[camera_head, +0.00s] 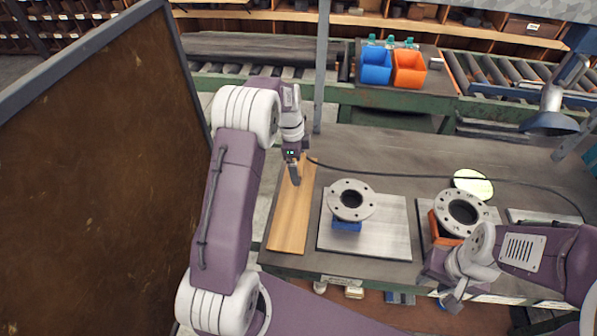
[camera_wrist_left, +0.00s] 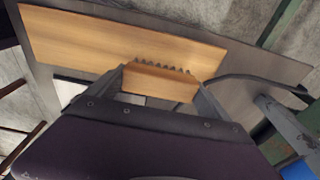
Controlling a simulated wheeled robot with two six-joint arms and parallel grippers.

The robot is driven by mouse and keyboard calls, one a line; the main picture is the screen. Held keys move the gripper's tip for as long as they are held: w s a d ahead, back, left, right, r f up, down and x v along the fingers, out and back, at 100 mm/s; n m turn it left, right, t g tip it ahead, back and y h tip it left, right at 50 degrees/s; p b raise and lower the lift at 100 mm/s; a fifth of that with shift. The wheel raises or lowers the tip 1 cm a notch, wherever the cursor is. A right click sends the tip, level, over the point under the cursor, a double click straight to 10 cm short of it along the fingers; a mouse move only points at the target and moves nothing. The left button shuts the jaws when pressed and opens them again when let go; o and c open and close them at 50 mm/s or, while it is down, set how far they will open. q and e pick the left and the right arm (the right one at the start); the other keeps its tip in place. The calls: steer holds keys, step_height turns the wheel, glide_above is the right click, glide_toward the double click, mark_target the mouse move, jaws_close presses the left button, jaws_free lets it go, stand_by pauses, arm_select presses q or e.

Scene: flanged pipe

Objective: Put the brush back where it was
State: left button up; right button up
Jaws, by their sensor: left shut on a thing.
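The brush (camera_wrist_left: 160,82) has a wooden body with a row of dark bristles, and it sits between the fingers of my left gripper (camera_wrist_left: 158,88) in the left wrist view. In the head view my left gripper (camera_head: 295,176) is shut over the far end of a wooden board (camera_head: 290,222), and the brush cannot be made out there. The board also shows behind the brush in the left wrist view (camera_wrist_left: 90,45). I cannot tell whether the bristles touch the board. My right gripper (camera_head: 453,298) is at the table's front right; its fingers are too unclear to judge.
A flanged pipe piece (camera_head: 351,200) stands on a blue support over a metal plate (camera_head: 385,240). Another flange (camera_head: 462,212) sits on an orange support to the right. A black cable crosses the table (camera_head: 400,150). Blue (camera_head: 376,66) and orange bins (camera_head: 409,70) stand behind.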

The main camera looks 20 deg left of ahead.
arm_select(q)
step_height(320, 180, down, 3)
steer(key=shift+f, duration=0.2)
steer(key=shift+f, duration=0.1)
steer(key=o, duration=0.9)
